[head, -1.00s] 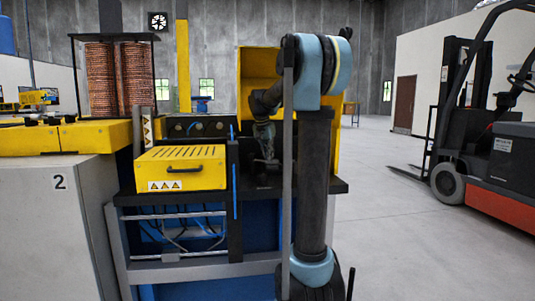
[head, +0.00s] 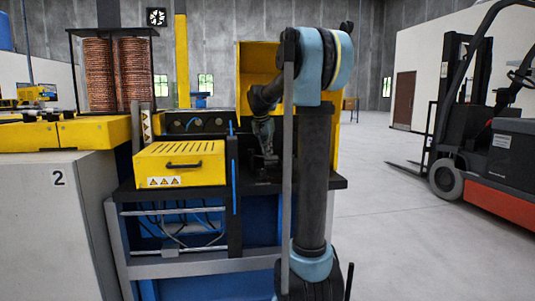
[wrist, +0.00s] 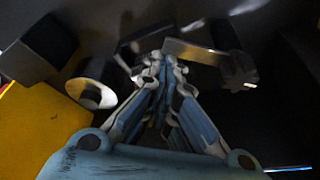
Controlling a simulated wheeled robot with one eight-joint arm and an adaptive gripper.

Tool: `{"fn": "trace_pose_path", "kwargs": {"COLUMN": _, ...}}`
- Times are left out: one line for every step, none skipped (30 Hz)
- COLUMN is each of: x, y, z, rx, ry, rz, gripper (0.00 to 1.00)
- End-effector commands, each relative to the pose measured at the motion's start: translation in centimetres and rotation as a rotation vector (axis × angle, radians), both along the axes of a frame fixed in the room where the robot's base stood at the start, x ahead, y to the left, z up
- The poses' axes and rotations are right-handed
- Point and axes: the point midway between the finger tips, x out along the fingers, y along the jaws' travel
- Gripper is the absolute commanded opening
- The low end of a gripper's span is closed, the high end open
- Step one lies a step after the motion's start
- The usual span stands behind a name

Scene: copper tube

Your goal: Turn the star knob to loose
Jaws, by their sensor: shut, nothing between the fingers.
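My gripper (wrist: 160,62) is shut and empty, its blue and grey fingers meeting at the tips in the wrist view. A dark, lobed part (wrist: 238,70), which may be the star knob, lies right of the fingertips, at the end of a pale metal bar (wrist: 195,50). It is too dark to be sure of its shape or setting. The fingertips are close to the bar's left end; I cannot tell if they touch it. In the head view my gripper (head: 265,148) points down over the machine's black top, and no knob can be made out there.
A round metal-faced part (wrist: 92,93) and a dark block (wrist: 42,45) stand left of the fingers. The yellow drawer box (head: 180,164) is left of my arm, and a yellow panel (head: 257,65) rises behind. A forklift (head: 490,130) stands far right beyond open floor.

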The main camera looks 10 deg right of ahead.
Motion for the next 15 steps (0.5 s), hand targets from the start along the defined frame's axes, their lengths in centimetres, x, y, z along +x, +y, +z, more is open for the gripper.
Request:
{"fn": "trace_pose_path", "kwargs": {"x": -0.1, "y": 0.0, "z": 0.0, "rx": 0.0, "ry": 0.0, "rz": 0.0, "gripper": 0.0}}
{"fn": "trace_pose_path", "kwargs": {"x": -0.1, "y": 0.0, "z": 0.0, "rx": 0.0, "ry": 0.0, "rz": 0.0, "gripper": 0.0}}
{"fn": "trace_pose_path", "kwargs": {"x": -0.1, "y": 0.0, "z": 0.0, "rx": 0.0, "ry": 0.0, "rz": 0.0, "gripper": 0.0}}
{"fn": "trace_pose_path", "kwargs": {"x": -0.2, "y": 0.1, "z": 0.0, "rx": 0.0, "ry": 0.0, "rz": 0.0, "gripper": 0.0}}
{"fn": "trace_pose_path", "kwargs": {"x": -0.2, "y": 0.1, "z": 0.0, "rx": 0.0, "ry": 0.0, "rz": 0.0, "gripper": 0.0}}
{"fn": "trace_pose_path", "kwargs": {"x": -0.2, "y": 0.1, "z": 0.0, "rx": 0.0, "ry": 0.0, "rz": 0.0, "gripper": 0.0}}
{"fn": "trace_pose_path", "kwargs": {"x": -0.3, "y": 0.1, "z": 0.0, "rx": 0.0, "ry": 0.0, "rz": 0.0, "gripper": 0.0}}
{"fn": "trace_pose_path", "kwargs": {"x": -0.3, "y": 0.1, "z": 0.0, "rx": 0.0, "ry": 0.0, "rz": 0.0, "gripper": 0.0}}
{"fn": "trace_pose_path", "kwargs": {"x": -0.4, "y": 0.2, "z": 0.0, "rx": 0.0, "ry": 0.0, "rz": 0.0, "gripper": 0.0}}
{"fn": "trace_pose_path", "kwargs": {"x": -0.5, "y": 0.2, "z": 0.0, "rx": 0.0, "ry": 0.0, "rz": 0.0, "gripper": 0.0}}
{"fn": "trace_pose_path", "kwargs": {"x": -0.6, "y": 0.2, "z": 0.0, "rx": 0.0, "ry": 0.0, "rz": 0.0, "gripper": 0.0}}
{"fn": "trace_pose_path", "kwargs": {"x": -0.7, "y": 0.3, "z": 0.0, "rx": 0.0, "ry": 0.0, "rz": 0.0, "gripper": 0.0}}
{"fn": "trace_pose_path", "kwargs": {"x": -0.8, "y": 0.3, "z": 0.0, "rx": 0.0, "ry": 0.0, "rz": 0.0, "gripper": 0.0}}
{"fn": "trace_pose_path", "kwargs": {"x": -0.9, "y": 0.4, "z": 0.0, "rx": 0.0, "ry": 0.0, "rz": 0.0, "gripper": 0.0}}
{"fn": "trace_pose_path", "kwargs": {"x": -1.1, "y": 0.4, "z": 0.0, "rx": 0.0, "ry": 0.0, "rz": 0.0, "gripper": 0.0}}
